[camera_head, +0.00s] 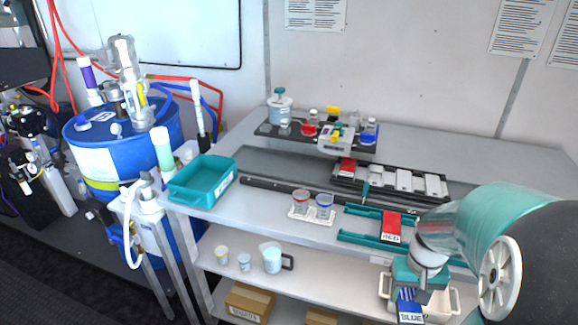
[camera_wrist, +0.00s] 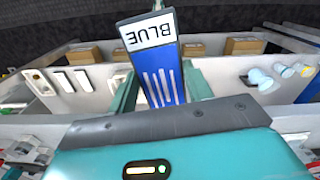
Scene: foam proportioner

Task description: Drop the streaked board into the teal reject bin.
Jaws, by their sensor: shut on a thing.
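My gripper (camera_head: 409,283) is at the lower right in the head view, in front of the bench's front edge. It is shut on a blue board (camera_head: 410,306) with a white label reading BLUE. In the wrist view, the blue board (camera_wrist: 161,75) sits between the teal fingers of my gripper (camera_wrist: 160,90) and shows several pale lengthwise streaks. The teal reject bin (camera_head: 190,197) stands on the bench's left front corner, well left of my gripper. It looks empty. The bin is not seen in the wrist view.
A red board (camera_head: 391,226) lies in a teal rack (camera_head: 362,240) near my arm. Two cups (camera_head: 312,203) stand on a white holder between rack and bin. A black rack (camera_head: 390,180) of pale boards lies behind. A blue drum (camera_head: 105,160) stands left of the bench.

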